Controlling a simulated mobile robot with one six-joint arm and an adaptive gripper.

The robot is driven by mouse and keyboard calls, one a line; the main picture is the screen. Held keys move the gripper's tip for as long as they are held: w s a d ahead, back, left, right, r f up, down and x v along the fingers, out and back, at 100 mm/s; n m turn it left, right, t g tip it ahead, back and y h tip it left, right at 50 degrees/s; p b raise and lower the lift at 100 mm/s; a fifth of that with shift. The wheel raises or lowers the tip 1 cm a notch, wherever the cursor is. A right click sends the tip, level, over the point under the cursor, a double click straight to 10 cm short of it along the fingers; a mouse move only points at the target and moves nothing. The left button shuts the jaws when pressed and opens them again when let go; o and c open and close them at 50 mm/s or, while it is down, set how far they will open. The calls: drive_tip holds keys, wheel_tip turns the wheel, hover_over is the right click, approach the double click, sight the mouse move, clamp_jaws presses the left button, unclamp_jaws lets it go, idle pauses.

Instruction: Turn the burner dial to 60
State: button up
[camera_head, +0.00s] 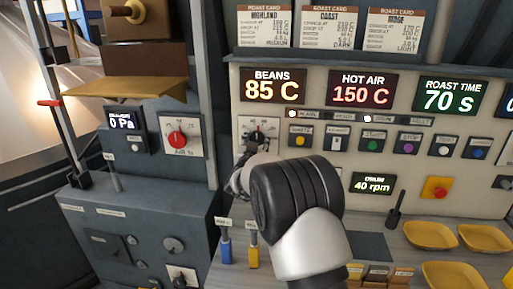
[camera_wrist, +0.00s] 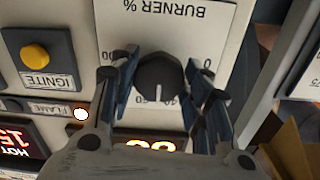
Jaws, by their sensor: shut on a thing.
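The black burner dial (camera_wrist: 160,78) is in the middle of the wrist view, on a white plate marked BURNER % (camera_wrist: 165,22) that appears upside down. My gripper (camera_wrist: 160,88) has one finger on each side of the dial and is shut on it. The dial's white pointer line faces down in this view, between the marks 60 and 40. The other scale marks are partly hidden by my fingers. In the head view, the burner plate (camera_head: 248,124) is on the panel behind my gripper (camera_head: 245,165), which covers part of it.
The yellow ignite button (camera_wrist: 35,54) and a lit flame lamp (camera_wrist: 81,114) are close by. Displays read BEANS 85 C (camera_head: 272,86) and HOT AIR 150 C (camera_head: 360,89). A red air dial (camera_head: 177,138) is to the left. Yellow trays (camera_head: 430,235) lie on the counter.

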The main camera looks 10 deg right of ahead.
drive_tip(key=shift+m+b, duration=1.65)
drive_tip(key=shift+m, duration=0.45)
drive_tip(key=o, duration=1.1)
drive_tip(key=shift+c, duration=0.2)
drive_tip(key=v, duration=1.2)
drive_tip(key=shift+r, duration=0.1)
